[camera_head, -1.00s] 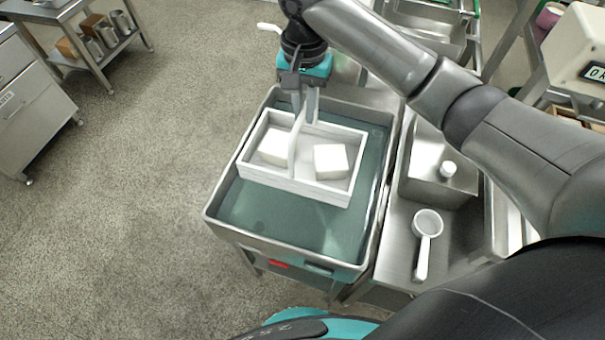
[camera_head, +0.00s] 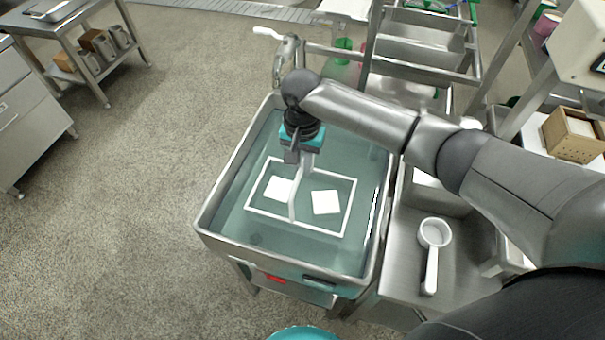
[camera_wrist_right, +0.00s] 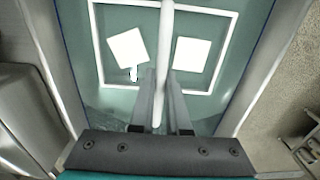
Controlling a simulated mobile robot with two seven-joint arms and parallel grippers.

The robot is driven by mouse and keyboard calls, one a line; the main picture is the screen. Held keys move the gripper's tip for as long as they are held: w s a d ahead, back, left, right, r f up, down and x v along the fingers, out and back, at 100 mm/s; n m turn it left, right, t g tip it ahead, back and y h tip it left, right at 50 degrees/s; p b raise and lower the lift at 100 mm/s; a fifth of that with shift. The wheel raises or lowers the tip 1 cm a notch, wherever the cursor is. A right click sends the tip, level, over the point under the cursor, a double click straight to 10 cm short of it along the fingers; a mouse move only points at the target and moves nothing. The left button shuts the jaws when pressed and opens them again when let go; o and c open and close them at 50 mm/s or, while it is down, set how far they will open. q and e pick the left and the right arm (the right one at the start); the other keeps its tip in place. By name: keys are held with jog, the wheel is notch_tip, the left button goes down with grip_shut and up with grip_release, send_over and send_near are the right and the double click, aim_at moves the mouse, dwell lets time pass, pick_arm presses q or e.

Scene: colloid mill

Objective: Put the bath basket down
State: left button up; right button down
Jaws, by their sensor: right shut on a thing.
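The white bath basket (camera_head: 348,208) sits sunk in the greenish liquid of a steel bath (camera_head: 212,240). Its rim shows as a white outline at about the liquid's surface, and its lower walls are hidden. Two white blocks (camera_head: 279,188) (camera_head: 326,202) lie in it, one on each side of its central handle (camera_head: 293,205). My right gripper (camera_head: 306,165) comes down from above and is shut on the handle. In the right wrist view the fingers (camera_wrist_right: 160,78) flank the handle (camera_wrist_right: 165,35). My left gripper is not in view.
Right of the bath, a steel counter (camera_head: 400,285) bears a white long-handled strainer (camera_head: 434,235). A steel sink and rack (camera_head: 425,45) stand behind. A brown box (camera_head: 573,135) is at far right. The floor left of the bath is clear.

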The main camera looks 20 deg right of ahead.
notch_tip(320, 180, down, 3)
jog(key=shift+r+b, duration=0.1)
jog(key=shift+b, duration=0.25)
jog(key=c, duration=1.3)
grip_release()
jog(key=shift+s, duration=0.1)
jog(key=o, duration=0.4)
notch_tip(320, 180, up, 12)
jog(key=p, duration=0.4)
